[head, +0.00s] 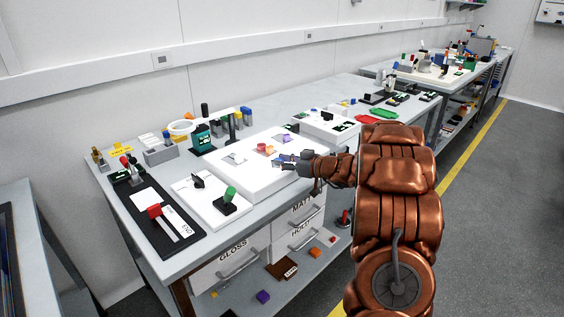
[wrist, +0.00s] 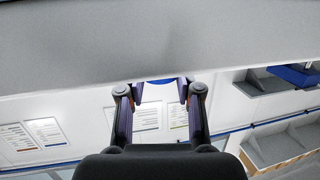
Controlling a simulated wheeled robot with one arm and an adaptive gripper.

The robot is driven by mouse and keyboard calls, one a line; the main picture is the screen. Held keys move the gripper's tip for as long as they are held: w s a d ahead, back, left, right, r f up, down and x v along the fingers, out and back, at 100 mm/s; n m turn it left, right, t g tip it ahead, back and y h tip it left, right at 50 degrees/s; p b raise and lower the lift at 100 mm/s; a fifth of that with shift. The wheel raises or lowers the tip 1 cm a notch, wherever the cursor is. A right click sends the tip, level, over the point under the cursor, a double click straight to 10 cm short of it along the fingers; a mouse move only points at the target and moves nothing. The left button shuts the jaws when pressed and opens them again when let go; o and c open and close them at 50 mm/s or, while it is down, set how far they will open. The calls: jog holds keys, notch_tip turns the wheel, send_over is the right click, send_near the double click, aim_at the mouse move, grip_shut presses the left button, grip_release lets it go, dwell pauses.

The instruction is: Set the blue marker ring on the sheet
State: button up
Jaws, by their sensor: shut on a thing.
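My gripper (head: 283,160) is at the right front part of the bright white sheet (head: 232,181), low over it. It is shut on a small blue thing, which I take to be the blue marker ring; a blue curved edge of the ring (wrist: 161,80) shows between the fingertips (wrist: 158,92) in the wrist view. I cannot tell whether the ring touches the sheet.
A white panel with a green knob (head: 230,194) and a black tray with a red handle (head: 154,211) stand to the left. A green-black device (head: 202,139) and a white ring stand (head: 182,127) are behind. The sheet's front left part is bare.

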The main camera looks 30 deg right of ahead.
jog(key=shift+f+b, duration=0.2)
jog(key=shift+b, duration=0.15)
jog(key=o, duration=0.8)
jog(key=shift+r, duration=0.1)
jog(key=shift+r+p, duration=0.15)
jog(key=shift+p, duration=0.25)
jog(key=shift+s+d, duration=0.1)
jog(key=shift+s, duration=0.05)
jog(key=b+v, duration=0.3)
jog(key=v, duration=0.8)
jog(key=shift+s, duration=0.3)
jog(key=shift+d+r, duration=0.1)
